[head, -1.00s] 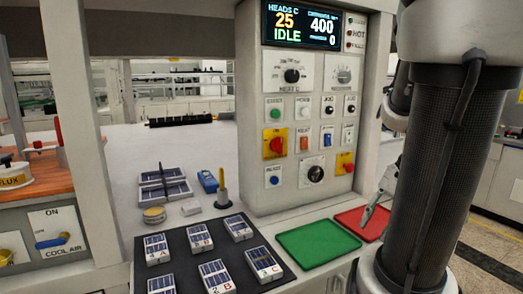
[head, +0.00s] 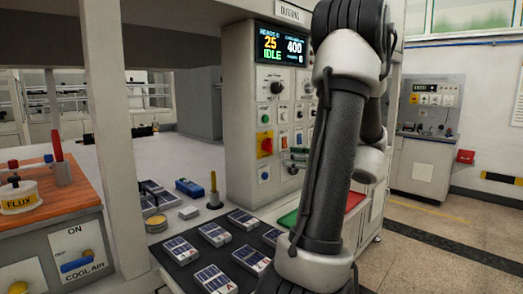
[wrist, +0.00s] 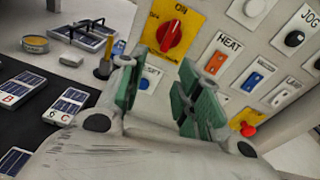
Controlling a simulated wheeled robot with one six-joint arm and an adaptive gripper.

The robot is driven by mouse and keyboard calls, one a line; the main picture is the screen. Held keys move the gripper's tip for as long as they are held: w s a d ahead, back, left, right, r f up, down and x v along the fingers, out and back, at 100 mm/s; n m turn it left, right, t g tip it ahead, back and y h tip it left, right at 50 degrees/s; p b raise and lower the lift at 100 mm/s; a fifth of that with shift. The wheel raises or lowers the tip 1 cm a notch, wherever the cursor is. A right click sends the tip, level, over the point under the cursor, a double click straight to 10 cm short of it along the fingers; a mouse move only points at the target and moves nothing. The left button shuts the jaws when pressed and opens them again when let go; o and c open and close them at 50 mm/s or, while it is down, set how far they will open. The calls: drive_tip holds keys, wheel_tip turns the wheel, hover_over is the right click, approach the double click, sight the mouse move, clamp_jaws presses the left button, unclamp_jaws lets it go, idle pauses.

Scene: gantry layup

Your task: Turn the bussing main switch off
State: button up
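The main switch is a red rotary knob on a yellow plate (head: 265,145) on the bussing panel. In the wrist view the red knob (wrist: 173,38) is large, beyond the fingertips near top centre. "ON" is printed above it and a partly legible label is at its left. The knob's handle looks upright, roughly toward "ON". My gripper (wrist: 160,88) is open, its green-padded fingers apart and nothing between them. It is in front of the panel, below the knob in the wrist view and not touching it. In the head view my arm hides part of the panel.
A blue button (wrist: 150,78) is seen between the fingers. The HEAT switch (wrist: 216,62) and JOG button (wrist: 294,38) are to the right. The display (head: 282,47) reads IDLE. Labelled cells lie on a black mat (head: 178,262) below; a yellow-handled tool (head: 214,188) stands upright behind.

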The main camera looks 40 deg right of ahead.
sight(272, 146)
drive_tip(key=shift+m+t, duration=0.5)
drive_tip(key=shift+m, duration=0.4)
drive_tip(key=w, duration=0.2)
drive_tip(key=w+r, duration=0.1)
drive_tip(key=w, duration=0.2)
drive_tip(key=w+r, duration=0.1)
drive_tip(key=w, duration=0.2)
drive_tip(key=shift+w+a, duration=0.2)
drive_tip(key=shift+w, duration=0.05)
clamp_jaws()
